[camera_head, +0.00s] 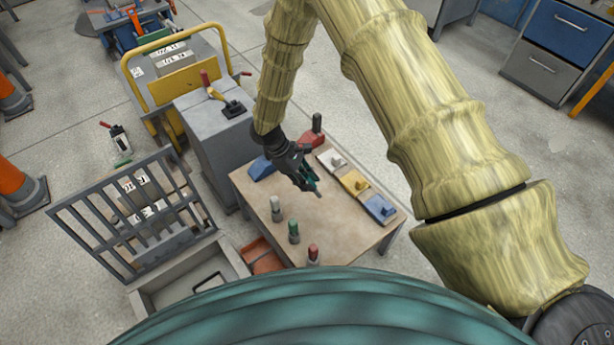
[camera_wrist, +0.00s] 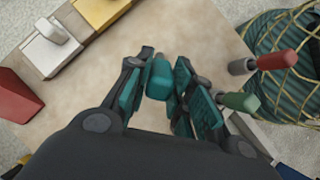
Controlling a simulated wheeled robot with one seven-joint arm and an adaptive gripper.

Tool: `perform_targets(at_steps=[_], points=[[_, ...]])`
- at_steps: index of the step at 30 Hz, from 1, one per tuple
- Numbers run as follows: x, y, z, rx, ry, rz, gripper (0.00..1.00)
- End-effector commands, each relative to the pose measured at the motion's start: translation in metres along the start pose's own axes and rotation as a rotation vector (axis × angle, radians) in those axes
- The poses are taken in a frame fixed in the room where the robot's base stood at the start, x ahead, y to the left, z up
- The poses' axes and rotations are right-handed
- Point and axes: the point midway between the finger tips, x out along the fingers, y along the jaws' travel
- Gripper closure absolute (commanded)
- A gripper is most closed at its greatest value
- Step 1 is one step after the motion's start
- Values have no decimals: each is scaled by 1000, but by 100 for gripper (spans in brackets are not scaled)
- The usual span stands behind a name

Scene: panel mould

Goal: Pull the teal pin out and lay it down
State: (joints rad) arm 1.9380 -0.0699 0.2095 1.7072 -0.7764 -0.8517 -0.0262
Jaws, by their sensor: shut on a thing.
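My gripper (camera_head: 309,180) is over the middle of the wooden-topped table (camera_head: 250,190). Its dark jaws with teal pads are shut on a teal pin (camera_wrist: 161,78), which shows between the fingertips in the wrist view. In the head view the pin is hard to tell from the pads. Its lower end is hidden, so I cannot tell whether it is clear of its seat.
A grey-white pin (camera_head: 275,208), a green pin (camera_head: 293,232) and a red pin (camera_head: 313,254) stand along the near left side. White (camera_head: 331,160), yellow (camera_head: 354,182) and blue (camera_head: 380,208) blocks line the right side. Blue (camera_head: 261,167) and red (camera_wrist: 18,97) wedges sit farther back.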

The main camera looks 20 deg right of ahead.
Motion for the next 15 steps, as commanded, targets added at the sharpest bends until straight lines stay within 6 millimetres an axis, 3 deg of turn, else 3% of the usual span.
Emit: perform_targets(at_steps=[1, 6, 15], points=[[6, 8, -10, -36, -30, 22, 100], [-2, 32, -14, -135, -133, 83, 100], [-11, 47, -14, -191, -203, 119, 100]])
